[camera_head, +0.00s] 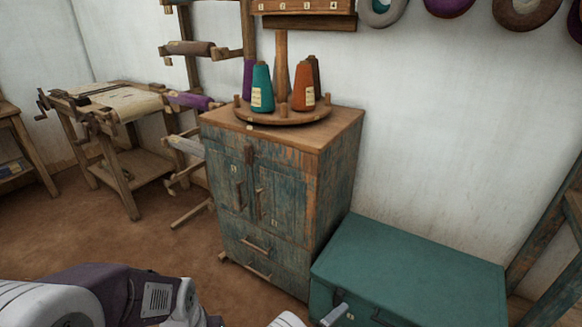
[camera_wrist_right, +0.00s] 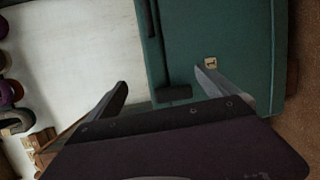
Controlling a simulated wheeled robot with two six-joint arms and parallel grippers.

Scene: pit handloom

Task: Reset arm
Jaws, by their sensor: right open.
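My right gripper (camera_wrist_right: 161,78) is open, with its two fingers spread and nothing between them. In the head view one finger (camera_head: 335,315) of it shows at the bottom edge, in front of the green trunk (camera_head: 410,262). In the right wrist view the trunk (camera_wrist_right: 225,35) fills the upper right, with a small numbered tag (camera_wrist_right: 210,63) near one fingertip and a dark handle (camera_wrist_right: 174,94) between the fingers. I cannot tell whether the fingers touch the trunk. A grey and white arm of mine crosses the lower left of the head view; my left gripper is not visible.
A worn blue cabinet (camera_head: 285,190) stands left of the trunk, bearing a round wooden stand (camera_head: 282,115) with teal (camera_head: 262,90) and orange (camera_head: 303,88) yarn cones. A small loom (camera_head: 110,110) stands at the left. Brown floor (camera_head: 130,240) is open before it.

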